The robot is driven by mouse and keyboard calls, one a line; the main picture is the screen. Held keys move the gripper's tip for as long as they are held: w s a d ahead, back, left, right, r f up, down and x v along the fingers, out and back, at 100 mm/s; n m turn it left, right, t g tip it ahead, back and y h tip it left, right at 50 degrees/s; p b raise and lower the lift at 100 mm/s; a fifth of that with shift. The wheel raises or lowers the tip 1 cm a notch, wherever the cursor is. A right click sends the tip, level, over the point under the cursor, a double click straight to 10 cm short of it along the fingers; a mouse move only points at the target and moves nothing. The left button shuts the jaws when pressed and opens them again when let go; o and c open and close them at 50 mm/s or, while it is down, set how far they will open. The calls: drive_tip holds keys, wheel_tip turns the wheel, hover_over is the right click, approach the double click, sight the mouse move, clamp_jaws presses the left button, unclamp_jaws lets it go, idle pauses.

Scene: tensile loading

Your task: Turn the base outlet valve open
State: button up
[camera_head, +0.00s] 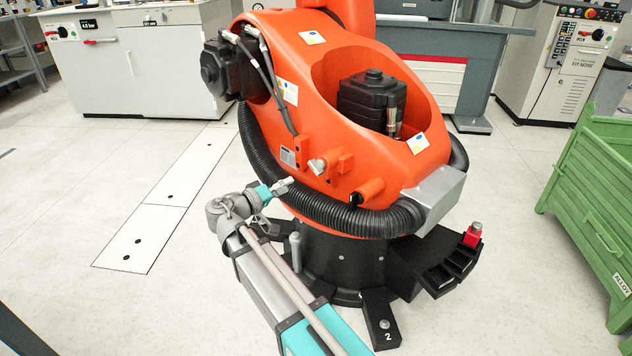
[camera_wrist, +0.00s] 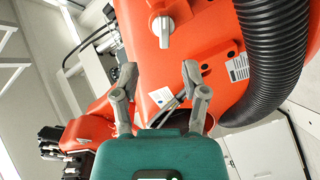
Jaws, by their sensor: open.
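A silver-grey valve knob (camera_head: 317,166) sits on the lower side of the big orange industrial robot (camera_head: 330,60), beside an orange bracket. What looks like the same knob (camera_wrist: 163,28) shows at the top of the wrist view, with a round base and a handle bar pointing down the picture. My gripper (camera_head: 286,184) is to the left of and slightly below the knob in the head view, apart from it. In the wrist view my gripper's (camera_wrist: 161,75) two grey fingers are spread wide with nothing between them. The knob lies beyond the fingertips.
A thick black corrugated hose (camera_head: 350,218) wraps the orange robot's lower body, above a black base with feet. A red fitting (camera_head: 473,234) stands on the base's right arm. A green crate (camera_head: 590,190) is at the right. Open floor (camera_head: 120,190) lies at the left.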

sight(313, 169)
drive_tip(key=shift+s+a+f+t+b, duration=0.1)
drive_tip(key=shift+a+t+b, duration=0.05)
drive_tip(key=shift+a, duration=0.35)
drive_tip(key=shift+s+a+f+t+b, duration=0.1)
drive_tip(key=shift+a+t+b, duration=0.05)
drive_tip(key=shift+a, duration=0.3)
drive_tip(key=shift+w, duration=0.1)
drive_tip(key=x, duration=1.3)
drive_tip(key=shift+w+d+r, duration=0.1)
drive_tip(key=shift+w+d, duration=0.1)
drive_tip(key=shift+d, duration=0.15)
drive_tip(key=c, duration=0.8)
drive_tip(key=shift+d, duration=0.15)
